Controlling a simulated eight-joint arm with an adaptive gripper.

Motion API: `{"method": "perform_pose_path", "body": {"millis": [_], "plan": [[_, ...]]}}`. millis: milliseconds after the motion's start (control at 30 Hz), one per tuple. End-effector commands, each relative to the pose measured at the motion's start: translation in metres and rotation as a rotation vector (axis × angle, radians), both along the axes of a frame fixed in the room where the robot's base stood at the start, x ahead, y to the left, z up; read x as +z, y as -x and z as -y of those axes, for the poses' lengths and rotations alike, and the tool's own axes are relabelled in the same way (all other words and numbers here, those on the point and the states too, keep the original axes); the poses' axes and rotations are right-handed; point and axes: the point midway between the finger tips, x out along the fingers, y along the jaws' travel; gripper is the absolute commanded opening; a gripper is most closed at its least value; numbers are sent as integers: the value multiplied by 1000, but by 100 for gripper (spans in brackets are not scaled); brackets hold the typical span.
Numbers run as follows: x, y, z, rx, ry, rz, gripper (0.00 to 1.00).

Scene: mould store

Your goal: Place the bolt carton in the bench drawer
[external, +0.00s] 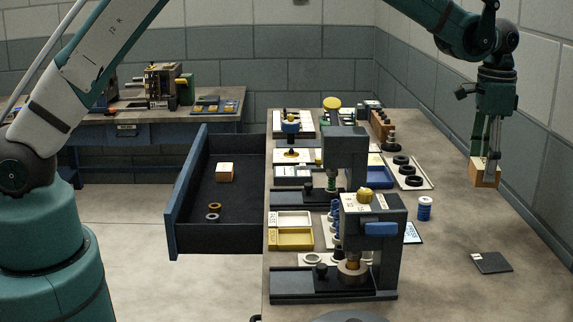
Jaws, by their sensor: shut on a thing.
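My gripper (486,164) is at the right side, with its fingers pointing down. It is shut on a small brown carton (485,178), which I take to be the bolt carton. Its fingers cover part of the carton, and I cannot tell exactly how high it is above the bench. The bench drawer (187,190) is pulled open on the left side of the bench, far from my gripper. Inside it lie a small tan box (225,174) with a pale top and two rings (213,212) near its front.
Two dark presses (345,150) (374,215) stand on the bench (450,220) between my gripper and the drawer. Trays (290,238), black rings (414,180) and a blue-and-white spool (424,209) are around them. A dark flat square (491,263) lies at the right front. The drawer's middle is mostly clear.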

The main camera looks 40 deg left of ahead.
Motion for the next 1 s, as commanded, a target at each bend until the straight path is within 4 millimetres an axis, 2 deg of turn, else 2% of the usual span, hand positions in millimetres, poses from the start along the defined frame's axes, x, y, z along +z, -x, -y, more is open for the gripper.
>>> {"method": "perform_pose_path", "body": {"millis": [133, 367, 567, 1000], "plan": [[25, 0, 0, 0, 0, 0, 35], [21, -22, -49, 12, 0, 0, 35], [20, -45, -108, 24, 0, 0, 35], [21, -82, -256, 51, 0, 0, 35]]}}
